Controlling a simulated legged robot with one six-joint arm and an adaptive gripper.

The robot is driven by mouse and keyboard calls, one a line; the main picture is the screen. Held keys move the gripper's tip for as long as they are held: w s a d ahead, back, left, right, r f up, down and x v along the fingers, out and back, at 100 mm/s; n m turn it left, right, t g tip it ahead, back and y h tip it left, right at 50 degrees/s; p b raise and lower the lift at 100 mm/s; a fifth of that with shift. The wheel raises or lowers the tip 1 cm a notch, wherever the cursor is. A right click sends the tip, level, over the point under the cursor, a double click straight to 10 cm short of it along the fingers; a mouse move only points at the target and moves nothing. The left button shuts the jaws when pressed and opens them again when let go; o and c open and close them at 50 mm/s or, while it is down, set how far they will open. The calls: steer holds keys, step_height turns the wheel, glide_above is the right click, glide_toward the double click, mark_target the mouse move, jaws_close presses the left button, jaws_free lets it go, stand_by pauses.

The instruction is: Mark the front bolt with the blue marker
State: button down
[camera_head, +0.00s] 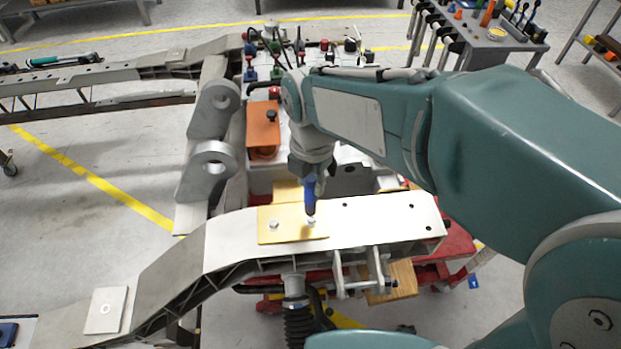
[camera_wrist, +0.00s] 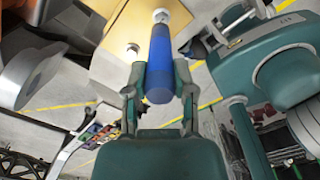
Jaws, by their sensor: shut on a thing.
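My gripper (camera_head: 311,170) is shut on the blue marker (camera_head: 309,196), which points down at the chassis rail. The marker's lower end is at or just above the right-hand bolt (camera_head: 311,219) on the yellow plate (camera_head: 290,236); I cannot tell whether they touch. A second pale bolt (camera_head: 273,224) is to its left on the same plate. In the wrist view, the marker (camera_wrist: 160,62) sits between both fingers (camera_wrist: 160,80), with a white bolt head (camera_wrist: 160,15) at its far end. The other bolt (camera_wrist: 132,50) is beside it.
The pale chassis rail (camera_head: 385,220) runs under the plate. An upright bracket with round holes (camera_head: 213,160) stands at the left, and an orange box (camera_head: 263,128) is behind. A tool cart (camera_head: 485,35) stands at the back right. Open floor lies at the left.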

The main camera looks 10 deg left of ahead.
steer(key=shift+f, duration=0.55)
stand_by(0.4)
steer(key=shift+w+d, duration=0.1)
steer(key=shift+d, duration=0.45)
stand_by(0.4)
steer(key=shift+s+a+f, duration=0.1)
steer(key=shift+s+a, duration=0.1)
steer(key=shift+a, duration=0.25)
stand_by(0.5)
steer(key=shift+w+a+r, duration=0.1)
steer(key=shift+a+r, duration=0.05)
steer(key=shift+r, duration=2.95)
